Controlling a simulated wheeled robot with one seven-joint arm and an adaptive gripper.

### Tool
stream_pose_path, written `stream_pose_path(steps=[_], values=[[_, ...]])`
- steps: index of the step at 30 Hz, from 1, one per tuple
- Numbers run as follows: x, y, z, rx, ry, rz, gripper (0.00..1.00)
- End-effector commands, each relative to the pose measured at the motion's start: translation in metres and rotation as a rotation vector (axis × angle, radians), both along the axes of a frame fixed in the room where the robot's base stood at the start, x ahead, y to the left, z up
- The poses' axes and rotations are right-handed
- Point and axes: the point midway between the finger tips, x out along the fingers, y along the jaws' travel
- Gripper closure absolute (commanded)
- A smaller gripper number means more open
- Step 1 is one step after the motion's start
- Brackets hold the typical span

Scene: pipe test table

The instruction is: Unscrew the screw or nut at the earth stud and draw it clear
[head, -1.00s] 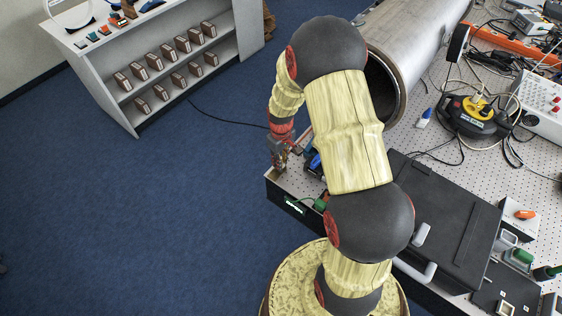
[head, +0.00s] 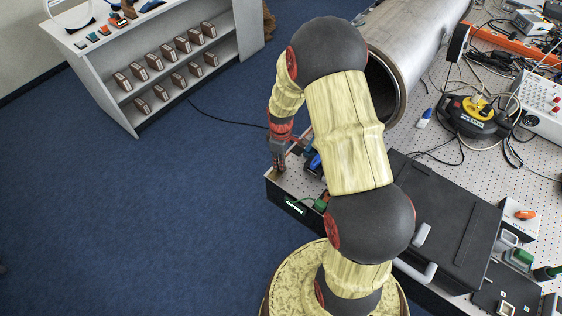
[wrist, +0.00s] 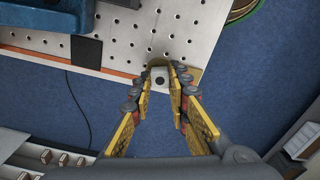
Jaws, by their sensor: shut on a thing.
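My gripper (head: 279,165) points down at the near left corner of the perforated table. In the wrist view its yellow linkage fingers (wrist: 163,72) close in at the table's edge, on either side of a small pale block with a dark round centre (wrist: 160,79). The gripper is shut on a small part at the earth stud; the fingertips hide most of it. I cannot tell screw from nut, or how far its thread is engaged. A tan patch (wrist: 194,74) lies beside the fingertips at the corner.
The perforated table top (wrist: 140,30) has a blue item (wrist: 50,12) and a black square (wrist: 86,51) near the fingers. In the head view a large metal pipe (head: 415,45) and a black case (head: 440,215) stand to the right. Open blue floor (head: 150,220) lies left.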

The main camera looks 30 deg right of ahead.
Motion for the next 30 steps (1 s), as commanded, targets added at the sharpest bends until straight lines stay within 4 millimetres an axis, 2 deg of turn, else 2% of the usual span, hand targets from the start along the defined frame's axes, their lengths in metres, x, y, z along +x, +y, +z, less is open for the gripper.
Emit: stream_pose_path(steps=[12,24,30], values=[[0.001,-0.0001,0.0006,-0.001,-0.002,0.408,1.0],[0.0009,0.0,0.0007,-0.001,-0.002,0.458,1.0],[0.0011,-0.0001,0.0008,-0.001,-0.002,0.665,1.0]])
